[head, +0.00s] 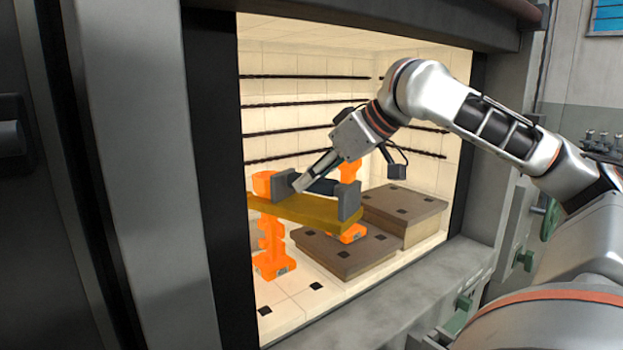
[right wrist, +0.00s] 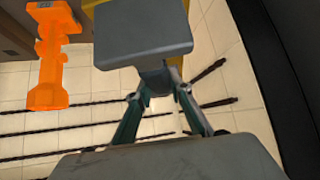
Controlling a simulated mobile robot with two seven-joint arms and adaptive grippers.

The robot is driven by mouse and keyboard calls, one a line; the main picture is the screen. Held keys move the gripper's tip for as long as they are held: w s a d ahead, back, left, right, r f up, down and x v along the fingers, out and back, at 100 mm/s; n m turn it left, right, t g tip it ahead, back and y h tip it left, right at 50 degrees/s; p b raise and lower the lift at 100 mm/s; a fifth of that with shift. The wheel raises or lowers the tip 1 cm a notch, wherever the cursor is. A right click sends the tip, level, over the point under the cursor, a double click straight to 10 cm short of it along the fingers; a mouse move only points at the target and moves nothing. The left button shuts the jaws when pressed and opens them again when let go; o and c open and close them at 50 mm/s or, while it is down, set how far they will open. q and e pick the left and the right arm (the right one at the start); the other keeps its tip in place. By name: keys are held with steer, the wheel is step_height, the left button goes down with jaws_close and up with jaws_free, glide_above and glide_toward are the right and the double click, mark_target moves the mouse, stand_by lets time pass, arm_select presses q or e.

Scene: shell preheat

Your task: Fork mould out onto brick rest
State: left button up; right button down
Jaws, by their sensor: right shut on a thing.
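A yellow-brown slab (head: 318,212) hangs in the lit chamber, with grey end blocks (head: 349,200) and a dark bar (head: 322,187) between them. I cannot tell for sure whether it is the mould or the fork. My right gripper (head: 303,183) reaches in from the right and is shut on the dark bar. The right wrist view shows its fingers (right wrist: 160,98) closing on a dark grey part behind a grey block (right wrist: 143,38). Orange posts (head: 270,240) stand around the slab; whether they touch it is unclear. My left gripper is out of view.
A low brown brick block (head: 338,262) and a taller one (head: 408,206) with dark square marks stand to the right on the chamber floor. Dark rods line the walls. The door frame (head: 218,180) and front sill (head: 400,295) bound the opening. Front floor is mostly clear.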

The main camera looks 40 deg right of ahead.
steer(key=shift+r, duration=0.25)
steer(key=shift+r, duration=1.7)
